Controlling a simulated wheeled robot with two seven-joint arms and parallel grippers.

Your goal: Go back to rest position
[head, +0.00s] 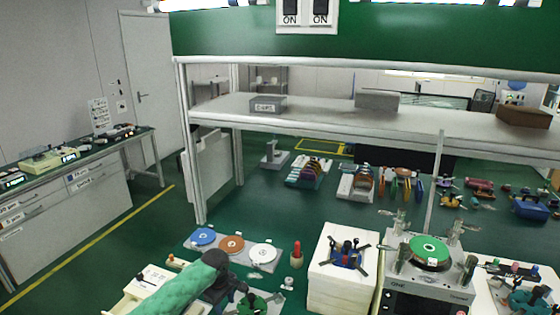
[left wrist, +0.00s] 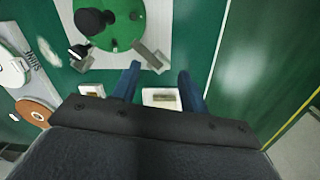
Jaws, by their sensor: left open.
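My left arm, in a green sleeve, comes in from the bottom left of the head view, with its dark wrist above the bench. In the left wrist view the two blue fingers of my left gripper (left wrist: 158,86) stand apart with nothing held between them. Beyond the fingertips lie a small white tray (left wrist: 149,102) with a tan piece in it and a green disc (left wrist: 122,38) with a black knob. The green disc also shows partly in the head view (head: 262,304), beside the wrist. My right gripper is in neither view.
A tray with a blue disc (head: 203,236), an orange disc (head: 231,244) and a white disc (head: 263,253) lies behind my left arm. A red-topped post (head: 296,250), a white block (head: 330,284) and a lapping machine (head: 430,277) stand to the right. A shelf (head: 330,112) spans behind.

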